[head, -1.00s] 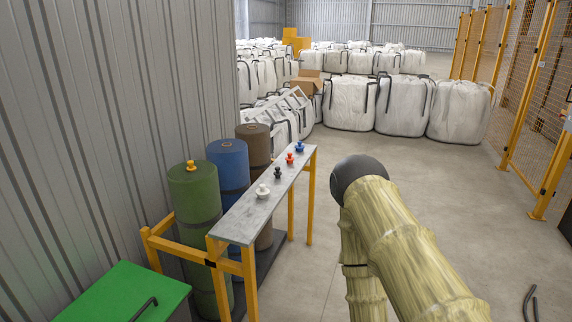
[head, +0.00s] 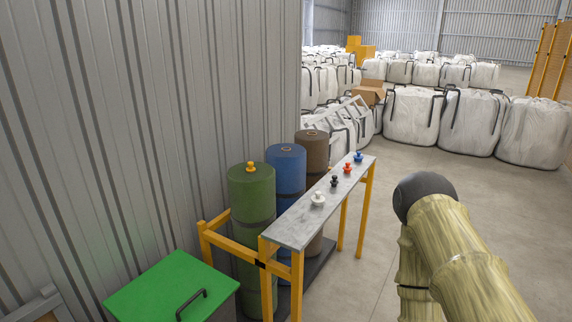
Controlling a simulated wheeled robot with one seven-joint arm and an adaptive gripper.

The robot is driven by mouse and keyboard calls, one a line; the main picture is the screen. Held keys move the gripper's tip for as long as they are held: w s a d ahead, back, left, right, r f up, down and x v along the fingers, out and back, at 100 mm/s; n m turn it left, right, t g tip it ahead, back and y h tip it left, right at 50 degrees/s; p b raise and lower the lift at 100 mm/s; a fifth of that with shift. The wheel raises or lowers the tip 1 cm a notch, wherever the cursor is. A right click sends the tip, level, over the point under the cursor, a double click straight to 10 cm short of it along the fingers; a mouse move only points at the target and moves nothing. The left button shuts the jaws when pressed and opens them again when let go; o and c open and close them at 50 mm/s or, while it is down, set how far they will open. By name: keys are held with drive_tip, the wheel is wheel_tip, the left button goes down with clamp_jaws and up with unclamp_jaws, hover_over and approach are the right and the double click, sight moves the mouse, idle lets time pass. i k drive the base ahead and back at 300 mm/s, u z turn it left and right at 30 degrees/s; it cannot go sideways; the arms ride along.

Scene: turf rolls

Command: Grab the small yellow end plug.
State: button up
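The small yellow end plug (head: 250,167) sits on top of the green turf roll (head: 251,205), the nearest of the upright rolls by the wall. Its knob points up. My arm shows at the right of the head view, in a bark-like cover with a dark round joint. My gripper is not in view, so its state is hidden. The arm parts in view are to the right of the shelf and apart from the plug.
A narrow grey shelf (head: 300,228) on yellow posts stands before the rolls, bearing white (head: 318,199), black (head: 334,181), red (head: 347,168) and blue (head: 358,157) plugs. Blue (head: 285,170) and brown (head: 312,150) rolls stand behind. A green-lidded box (head: 165,290) is front left. Floor at right is clear.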

sight(251, 168)
drive_tip(key=z, duration=1.65)
drive_tip(key=i, duration=2.45)
drive_tip(key=u, duration=3.75)
